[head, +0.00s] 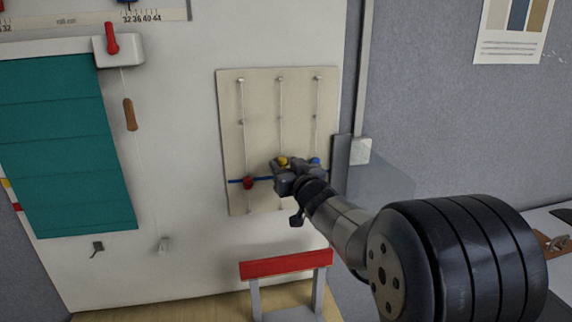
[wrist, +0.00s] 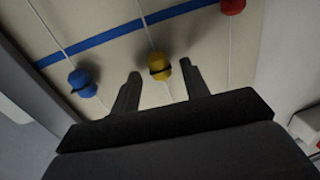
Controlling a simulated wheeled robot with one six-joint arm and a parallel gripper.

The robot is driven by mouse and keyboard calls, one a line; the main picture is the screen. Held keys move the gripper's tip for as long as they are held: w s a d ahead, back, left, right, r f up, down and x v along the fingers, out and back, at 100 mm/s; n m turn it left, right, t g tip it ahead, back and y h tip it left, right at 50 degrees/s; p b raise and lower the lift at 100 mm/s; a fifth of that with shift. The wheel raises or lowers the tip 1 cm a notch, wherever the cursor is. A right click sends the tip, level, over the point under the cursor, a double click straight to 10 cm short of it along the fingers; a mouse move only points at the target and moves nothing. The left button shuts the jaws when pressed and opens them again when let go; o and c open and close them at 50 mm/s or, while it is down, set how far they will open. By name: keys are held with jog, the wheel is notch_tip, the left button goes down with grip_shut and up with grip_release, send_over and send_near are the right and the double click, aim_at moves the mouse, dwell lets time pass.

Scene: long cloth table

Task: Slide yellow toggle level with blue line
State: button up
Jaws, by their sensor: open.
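The yellow toggle (head: 283,160) is on the middle cord of a cream board (head: 262,100). In the head view it sits a little above the blue line (head: 236,181), partly hidden by my gripper (head: 287,166). In the wrist view, turned roughly upside down, the yellow toggle (wrist: 159,66) lies below the blue line (wrist: 125,31) and apart from it. My gripper (wrist: 160,70) is open, with one finger on each side of the yellow toggle. I cannot tell whether either finger touches it.
A red toggle (head: 248,183) on the left cord is at the line. A blue toggle (head: 315,161) on the right cord is above it. A teal blind (head: 60,140) and a hanging cord with a brown handle (head: 130,114) are left. A red-topped stand (head: 286,264) is below.

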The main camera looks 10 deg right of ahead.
jog(key=shift+w+a+f, duration=0.1)
jog(key=shift+w, duration=0.1)
grip_shut()
dwell(0.4)
